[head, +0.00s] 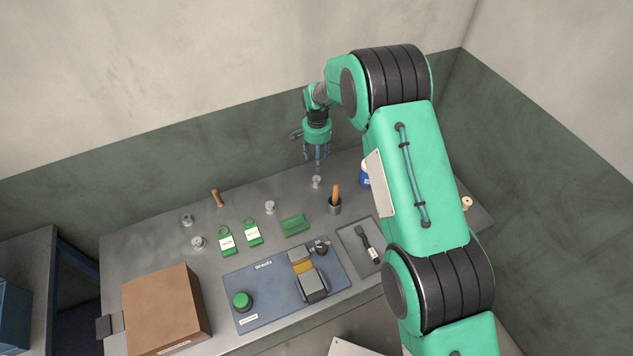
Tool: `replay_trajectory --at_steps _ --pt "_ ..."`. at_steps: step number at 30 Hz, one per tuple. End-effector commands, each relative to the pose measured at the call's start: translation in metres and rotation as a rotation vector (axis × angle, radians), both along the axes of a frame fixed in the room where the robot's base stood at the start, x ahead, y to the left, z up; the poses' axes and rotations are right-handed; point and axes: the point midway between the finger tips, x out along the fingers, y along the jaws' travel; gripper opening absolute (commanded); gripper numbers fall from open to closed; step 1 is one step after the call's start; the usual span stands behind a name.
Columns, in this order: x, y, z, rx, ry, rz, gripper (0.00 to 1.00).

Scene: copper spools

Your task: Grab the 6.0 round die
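Several small round metal pieces that look like dies stand on the grey bench. One die (317,182) is at the back, right below my gripper (316,160). Another die (270,207) is left of it, and two more, one die (187,220) and another die (198,243), are at the far left. No size marking is readable on any of them, so I cannot tell which is the 6.0. My gripper points down with its fingertips close above the back die. It is too small here to tell its finger gap or whether it touches the die.
Green tagged items (226,240) and a green pad (293,225) lie mid-bench. A dark cup with a wooden handle (335,200) stands close to the right of my gripper. A blue press board (265,310), a tool tray (350,238) and a brown box (160,305) are in front.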

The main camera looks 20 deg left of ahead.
Motion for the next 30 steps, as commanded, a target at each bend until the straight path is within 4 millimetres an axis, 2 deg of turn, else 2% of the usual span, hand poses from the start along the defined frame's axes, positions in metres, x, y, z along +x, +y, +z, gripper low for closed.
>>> replay_trajectory --at_steps 7,13,18,30 --pt "-0.001 -0.001 -0.038 -0.002 0.002 0.0 0.53" --pt "0.0 0.0 -0.061 0.0 0.0 0.0 0.53" --pt "0.0 0.0 -0.067 0.001 -0.001 0.0 0.53" --pt "0.0 0.0 -0.07 0.0 0.0 0.0 0.53"
